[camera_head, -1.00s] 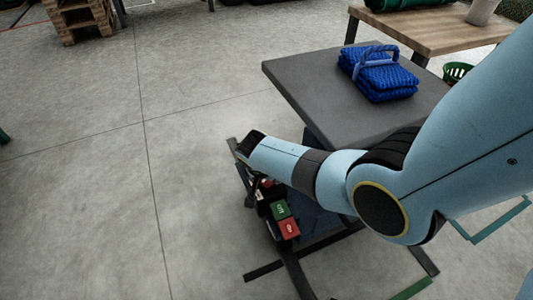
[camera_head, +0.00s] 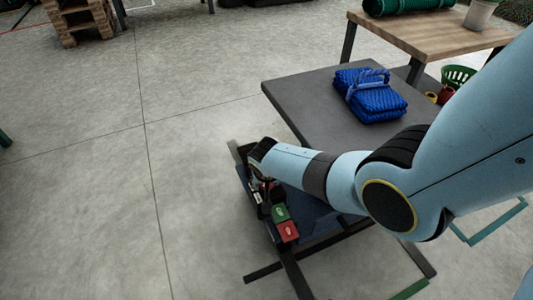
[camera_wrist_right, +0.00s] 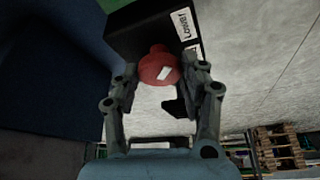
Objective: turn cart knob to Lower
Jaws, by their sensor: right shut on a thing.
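The cart's dark grey top (camera_head: 300,103) bears a folded blue net (camera_head: 370,95). Its control box with a green button (camera_head: 280,213) and a red button (camera_head: 288,231) sits low at the cart's near left. In the right wrist view, the red knob (camera_wrist_right: 158,66) with a white mark sits on the black box (camera_wrist_right: 140,34), below a label reading "Lower" (camera_wrist_right: 184,28). The white mark is tilted, up to the right. My right gripper (camera_wrist_right: 160,78) is shut on the knob, a finger on each side. In the head view my right arm hides part of the box. My left gripper is out of view.
A wooden table (camera_head: 430,32) with a green roll (camera_head: 405,5) stands behind the cart at the upper right. A green basket (camera_head: 458,76) is beside it. A pallet stack (camera_head: 80,20) is at the upper left. The floor left of the cart is clear.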

